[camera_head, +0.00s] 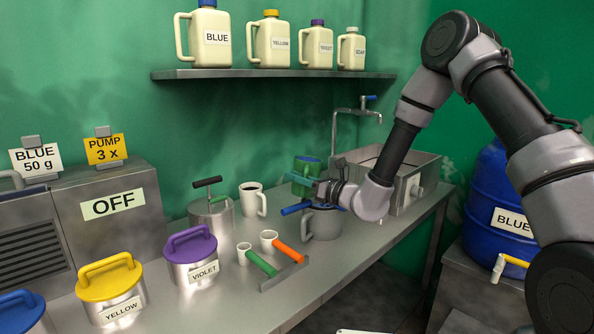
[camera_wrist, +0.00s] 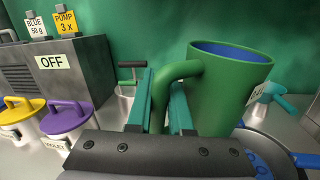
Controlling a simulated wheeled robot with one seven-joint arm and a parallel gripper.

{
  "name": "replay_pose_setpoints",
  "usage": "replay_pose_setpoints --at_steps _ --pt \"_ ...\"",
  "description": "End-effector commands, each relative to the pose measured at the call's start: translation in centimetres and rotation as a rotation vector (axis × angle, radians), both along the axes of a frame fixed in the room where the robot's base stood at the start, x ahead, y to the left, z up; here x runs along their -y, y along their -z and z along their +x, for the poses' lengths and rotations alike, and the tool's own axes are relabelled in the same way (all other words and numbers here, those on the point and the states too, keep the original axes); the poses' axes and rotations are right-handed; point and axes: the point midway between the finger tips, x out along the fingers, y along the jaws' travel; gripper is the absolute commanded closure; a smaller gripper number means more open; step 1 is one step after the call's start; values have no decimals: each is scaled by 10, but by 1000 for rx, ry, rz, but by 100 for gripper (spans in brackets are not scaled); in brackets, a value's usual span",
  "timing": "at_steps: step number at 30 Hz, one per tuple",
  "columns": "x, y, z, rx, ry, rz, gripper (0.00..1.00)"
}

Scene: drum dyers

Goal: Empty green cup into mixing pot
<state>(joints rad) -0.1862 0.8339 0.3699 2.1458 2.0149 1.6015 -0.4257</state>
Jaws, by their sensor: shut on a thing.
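The green cup (camera_head: 306,169) has a blue inside and a pale label. It is raised above the counter and nearly upright. In the wrist view the cup (camera_wrist: 225,98) stands just right of the teal fingers. My gripper (camera_head: 318,188), also in the wrist view (camera_wrist: 161,100), is shut on its handle. A grey pot (camera_head: 323,225) with a side handle stands on the counter below my gripper, partly hidden by it; I take it as the mixing pot. A blue bar (camera_head: 296,208) shows at its rim.
Violet (camera_head: 191,252) and yellow (camera_head: 110,288) canisters stand nearer. A sink (camera_head: 415,178) lies behind right.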

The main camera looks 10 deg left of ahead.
Motion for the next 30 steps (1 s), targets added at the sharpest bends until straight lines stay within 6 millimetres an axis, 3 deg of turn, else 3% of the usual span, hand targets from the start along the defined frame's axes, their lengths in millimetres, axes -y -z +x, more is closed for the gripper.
replay_pose_setpoints --at_steps 6,17,30 --pt "3 12 2 80 -1 -119 100" --pt "3 12 2 86 -1 -126 100" --pt "3 -24 2 87 0 -125 100"
